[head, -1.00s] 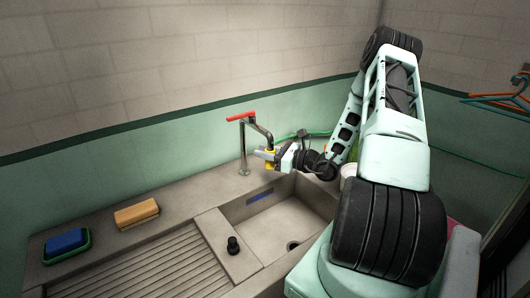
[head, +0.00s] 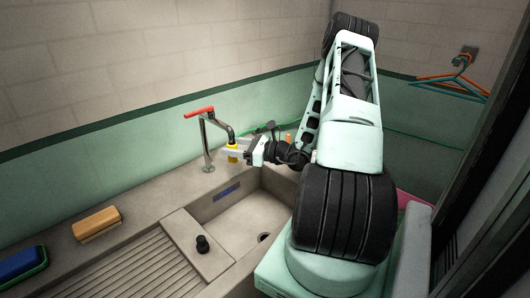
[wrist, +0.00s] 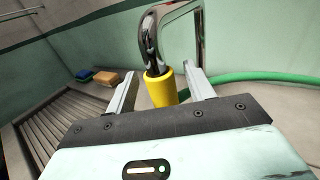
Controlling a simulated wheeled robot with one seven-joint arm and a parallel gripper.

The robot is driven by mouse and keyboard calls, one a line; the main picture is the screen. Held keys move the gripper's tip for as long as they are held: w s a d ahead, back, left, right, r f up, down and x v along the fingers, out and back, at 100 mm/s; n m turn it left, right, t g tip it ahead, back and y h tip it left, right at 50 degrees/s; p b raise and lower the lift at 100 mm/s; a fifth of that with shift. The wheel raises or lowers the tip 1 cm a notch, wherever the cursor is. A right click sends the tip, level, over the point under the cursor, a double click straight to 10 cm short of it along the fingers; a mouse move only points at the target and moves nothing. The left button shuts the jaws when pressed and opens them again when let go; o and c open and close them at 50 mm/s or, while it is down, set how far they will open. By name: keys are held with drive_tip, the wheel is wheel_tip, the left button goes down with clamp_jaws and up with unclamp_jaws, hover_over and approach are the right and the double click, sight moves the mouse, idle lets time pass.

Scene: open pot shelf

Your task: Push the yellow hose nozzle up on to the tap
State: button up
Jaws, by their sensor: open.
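The yellow hose nozzle (head: 232,154) hangs upright at the down-turned end of the tap's spout (head: 226,130). In the wrist view the dark spout end goes into the top of the nozzle (wrist: 161,90). The tap (head: 206,145) is a grey metal pipe with a red handle (head: 199,112). My gripper (wrist: 160,76) is open, with one finger on each side of the nozzle and visible gaps between. In the head view my gripper (head: 236,153) reaches in from the right. The nozzle's lower end is hidden behind my gripper body in the wrist view.
A green hose (wrist: 260,76) runs along the wall to the right of the nozzle. The sink basin (head: 235,215) is below. A black plug (head: 202,243), a tan-and-yellow sponge (head: 97,223) and a blue sponge (head: 22,262) are to the left. Orange and teal hangers (head: 455,85) hang at right.

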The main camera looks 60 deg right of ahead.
drive_tip(key=b+v, duration=0.3)
drive_tip(key=v, duration=1.1)
drive_tip(key=shift+s, duration=0.35)
drive_tip(key=shift+w, duration=0.1)
drive_tip(key=w+a+r+n+g+y, duration=0.2)
drive_tip(key=w+a+n+g+y, duration=0.15)
drive_tip(key=a+n+g, duration=0.7)
drive_tip(key=w+a+r+n+g+y, duration=0.15)
drive_tip(key=a+n+g+y, duration=0.3)
drive_tip(key=a, duration=1.15)
drive_tip(key=s+a+r+n+g+h, duration=0.1)
drive_tip(key=s+a+n+h, duration=0.5)
drive_tip(key=a+n, duration=0.5)
drive_tip(key=s+a+r+n+g+h, duration=0.1)
drive_tip(key=s+a+r+n+h, duration=0.1)
drive_tip(key=s+a+n+h, duration=0.4)
drive_tip(key=s+a+n, duration=0.1)
drive_tip(key=a+n, duration=0.4)
drive_tip(key=n, duration=0.3)
drive_tip(key=shift+h, duration=0.3)
